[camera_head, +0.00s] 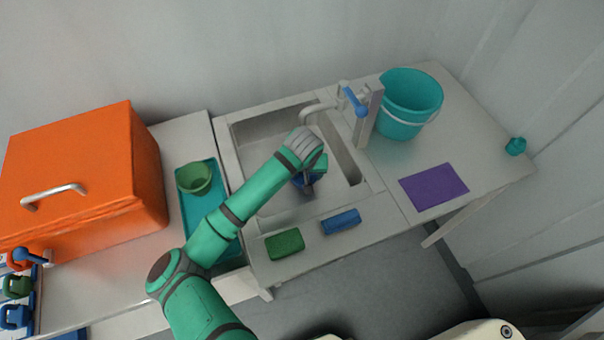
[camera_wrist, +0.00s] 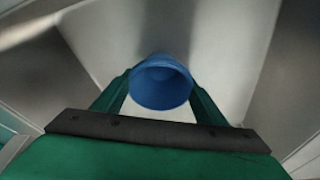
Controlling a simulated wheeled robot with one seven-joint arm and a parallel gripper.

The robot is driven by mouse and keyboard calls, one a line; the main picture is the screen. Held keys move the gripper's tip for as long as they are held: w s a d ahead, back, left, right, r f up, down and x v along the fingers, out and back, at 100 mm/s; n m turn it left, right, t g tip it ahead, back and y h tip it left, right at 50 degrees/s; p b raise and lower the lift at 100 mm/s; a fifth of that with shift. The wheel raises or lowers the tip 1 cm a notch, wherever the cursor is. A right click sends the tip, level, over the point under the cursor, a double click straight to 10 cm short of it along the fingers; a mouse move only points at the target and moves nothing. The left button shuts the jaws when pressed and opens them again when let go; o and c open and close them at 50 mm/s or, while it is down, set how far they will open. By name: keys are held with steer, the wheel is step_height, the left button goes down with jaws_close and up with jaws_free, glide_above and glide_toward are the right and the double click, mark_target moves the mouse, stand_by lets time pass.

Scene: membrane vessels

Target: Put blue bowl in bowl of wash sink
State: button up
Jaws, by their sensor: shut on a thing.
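The blue bowl (camera_wrist: 160,84) sits between my gripper's two fingers in the wrist view, and the jaws are shut on it. In the head view my gripper (camera_head: 308,186) reaches down over the basin of the wash sink (camera_head: 266,137). Only a small part of the blue bowl (camera_head: 300,181) shows there, with my wrist hiding the rest. Grey sink walls surround the bowl in the wrist view. I cannot tell whether the bowl touches the sink floor.
A tap (camera_head: 318,108) with a blue handle stands behind the basin. A teal bucket (camera_head: 408,104) and purple cloth (camera_head: 433,187) lie right. Green (camera_head: 285,244) and blue sponges (camera_head: 341,222) lie on the front rim. A green bowl (camera_head: 194,177) on a teal tray (camera_head: 212,171) and orange box (camera_head: 85,170) are left.

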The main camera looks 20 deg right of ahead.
steer(key=shift+a+f, duration=0.1)
steer(key=o, duration=1.2)
steer(key=shift+o, duration=0.2)
steer(key=shift+w, duration=0.1)
steer(key=v, duration=1.2)
